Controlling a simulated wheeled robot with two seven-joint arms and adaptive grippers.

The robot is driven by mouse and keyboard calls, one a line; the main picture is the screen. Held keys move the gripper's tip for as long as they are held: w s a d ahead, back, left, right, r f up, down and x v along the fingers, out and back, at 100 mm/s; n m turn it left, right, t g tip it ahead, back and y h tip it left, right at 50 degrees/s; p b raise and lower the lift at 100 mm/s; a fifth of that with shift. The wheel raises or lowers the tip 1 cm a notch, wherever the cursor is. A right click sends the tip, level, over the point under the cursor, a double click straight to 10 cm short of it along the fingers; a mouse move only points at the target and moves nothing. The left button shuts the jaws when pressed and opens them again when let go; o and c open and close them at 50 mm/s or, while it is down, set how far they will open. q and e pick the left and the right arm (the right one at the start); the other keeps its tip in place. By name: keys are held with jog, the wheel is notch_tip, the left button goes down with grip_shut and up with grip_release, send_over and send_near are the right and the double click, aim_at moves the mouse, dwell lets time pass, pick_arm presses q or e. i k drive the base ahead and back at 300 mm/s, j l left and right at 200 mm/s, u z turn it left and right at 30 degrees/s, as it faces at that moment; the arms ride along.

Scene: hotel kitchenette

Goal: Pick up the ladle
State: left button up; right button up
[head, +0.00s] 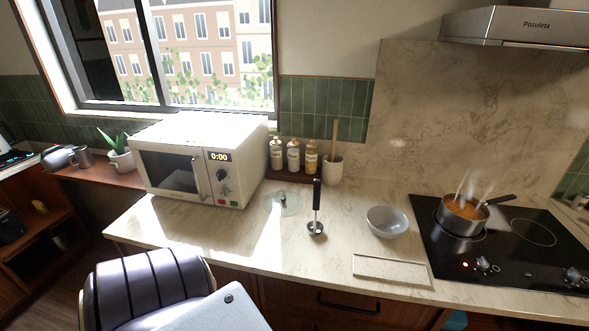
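A pot (462,215) of orange food steams on the black cooktop (519,262). A flat rectangular tray (391,270) lies at the counter's front. A glass lid (284,204), several bottles (293,155) and a microwave (198,160) are behind and left. The front-left counter is clear.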

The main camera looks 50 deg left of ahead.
aim_at(315, 228)
jog(key=u, duration=1.45)
